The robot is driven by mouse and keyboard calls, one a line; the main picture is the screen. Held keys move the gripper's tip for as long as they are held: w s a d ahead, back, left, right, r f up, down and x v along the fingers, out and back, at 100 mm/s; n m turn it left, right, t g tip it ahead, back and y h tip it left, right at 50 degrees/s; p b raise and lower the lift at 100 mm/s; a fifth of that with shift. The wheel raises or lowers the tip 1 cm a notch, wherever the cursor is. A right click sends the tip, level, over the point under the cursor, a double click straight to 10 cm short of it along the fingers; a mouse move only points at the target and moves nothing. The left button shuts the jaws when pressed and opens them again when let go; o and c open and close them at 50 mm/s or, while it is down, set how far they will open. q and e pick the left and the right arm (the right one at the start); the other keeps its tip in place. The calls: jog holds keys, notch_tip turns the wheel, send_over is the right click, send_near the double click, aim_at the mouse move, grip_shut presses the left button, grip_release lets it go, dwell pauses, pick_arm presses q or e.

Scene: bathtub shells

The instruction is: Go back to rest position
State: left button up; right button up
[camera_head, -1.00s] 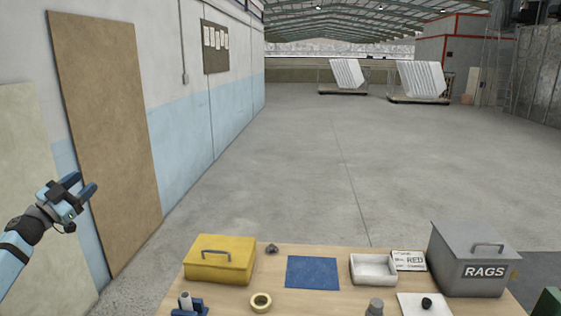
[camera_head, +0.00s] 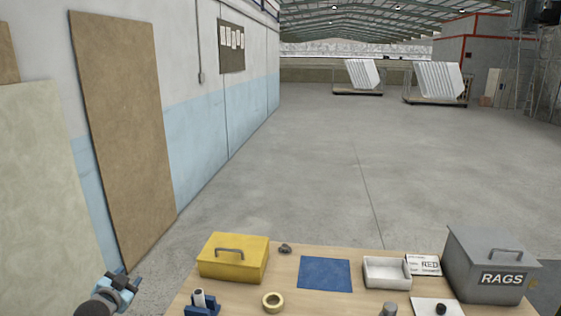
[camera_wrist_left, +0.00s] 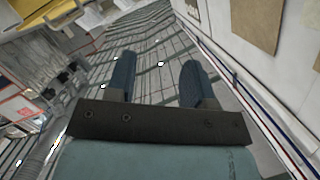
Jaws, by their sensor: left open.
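My left gripper (camera_head: 124,284) is low at the left in the head view, in the air to the left of the table. In the left wrist view its two blue fingers (camera_wrist_left: 160,80) stand apart with nothing between them. My right gripper does not show in either view. The wooden table (camera_head: 325,285) stands along the bottom of the head view, with a gap between it and the left gripper.
On the table are a yellow box (camera_head: 233,262), a tape roll (camera_head: 272,302), a blue mat (camera_head: 325,274), a white tray (camera_head: 387,284) and a grey rags bin (camera_head: 488,268). Brown boards (camera_head: 120,130) lean on the left wall. The floor (camera_head: 330,160) beyond is open.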

pick_arm(q)
jog(key=s+d+f+g+h, duration=0.3)
jog(key=s+d+f, duration=1.2)
jog(key=s+d, duration=0.15)
jog(key=s+d+f+n, duration=0.1)
jog(key=s+d, duration=0.2)
jog(key=s, duration=0.3)
jog(key=s+d+f+n+g, duration=0.1)
jog(key=s+d, duration=0.3)
jog(key=s, duration=0.3)
jog(key=s+d+f+n+h, duration=0.1)
jog(key=s+d, duration=0.2)
jog(key=s, duration=0.4)
jog(key=shift+s+d+g, duration=0.2)
jog(key=shift+d+g, duration=0.05)
jog(key=shift+g, duration=0.15)
